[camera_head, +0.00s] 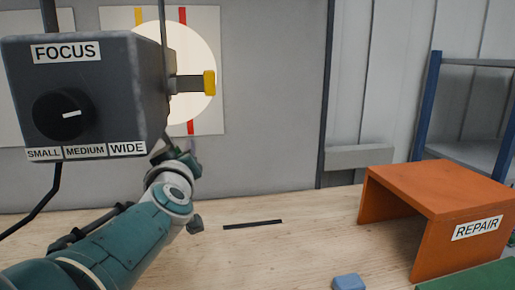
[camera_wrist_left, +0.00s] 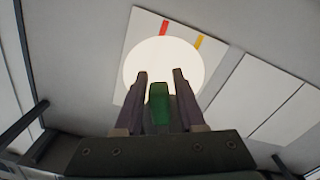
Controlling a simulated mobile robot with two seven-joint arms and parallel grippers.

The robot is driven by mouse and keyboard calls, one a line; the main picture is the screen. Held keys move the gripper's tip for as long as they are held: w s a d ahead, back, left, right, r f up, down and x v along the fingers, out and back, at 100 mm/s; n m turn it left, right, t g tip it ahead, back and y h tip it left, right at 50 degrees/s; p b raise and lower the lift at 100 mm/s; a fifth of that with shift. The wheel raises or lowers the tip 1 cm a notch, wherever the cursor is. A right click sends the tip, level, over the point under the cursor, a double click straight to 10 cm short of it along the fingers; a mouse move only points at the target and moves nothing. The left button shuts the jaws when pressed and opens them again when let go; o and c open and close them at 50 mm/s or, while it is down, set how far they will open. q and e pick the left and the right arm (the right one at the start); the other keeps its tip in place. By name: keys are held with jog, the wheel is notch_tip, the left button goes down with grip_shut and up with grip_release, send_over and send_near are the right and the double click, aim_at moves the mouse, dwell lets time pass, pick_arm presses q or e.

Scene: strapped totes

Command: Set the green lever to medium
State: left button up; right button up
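The grey FOCUS box (camera_head: 95,85) hangs at the upper left of the head view. Its front has a black dial (camera_head: 62,114) with a white mark pointing right, above the labels SMALL, MEDIUM (camera_head: 84,151) and WIDE. The green lever (camera_wrist_left: 159,108) shows in the left wrist view, between my left gripper's fingers (camera_wrist_left: 160,76). The fingers are open on both sides of it, with a narrow gap visible on the right. In the head view my left wrist (camera_head: 175,185) reaches up behind the box, which hides the fingertips and lever. My right gripper is not in view.
A yellow knob (camera_head: 209,83) sticks out from the box's right side. A large bright circle (camera_head: 190,55) falls on the striped wall panel. An orange REPAIR stand (camera_head: 440,185), a blue block (camera_head: 348,282) and a dark strip (camera_head: 252,224) are on the wooden table.

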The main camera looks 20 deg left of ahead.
pick_arm(q)
grip_shut()
dwell(1.1)
